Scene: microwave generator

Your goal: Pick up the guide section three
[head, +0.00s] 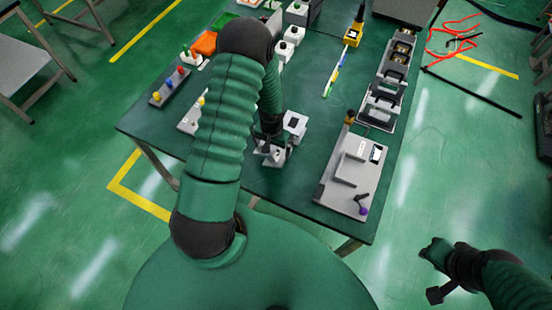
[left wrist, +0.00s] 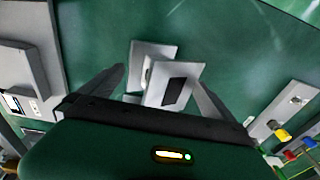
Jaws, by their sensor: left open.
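A small light-grey block with a dark rectangular face (left wrist: 176,90) shows in the left wrist view, partly in front of another pale upright piece (left wrist: 152,52). It appears to be the guide section, but I cannot read any marking. In the head view, a white block (head: 296,124) stands on the green table beside my left gripper (head: 272,153). My left gripper is open, and in the left wrist view its two dark fingers (left wrist: 158,76) lie on either side of the grey pieces. Contact cannot be made out. My right gripper (head: 437,252) hangs off the table at lower right, its jaws unclear.
A grey fixture (head: 353,170) stands at the table's right front. A rack of dark modules (head: 386,88) is behind it. Pegs with coloured knobs (head: 170,85) and an orange bin (head: 204,43) are at left. The table (head: 310,82) has bare space near its middle.

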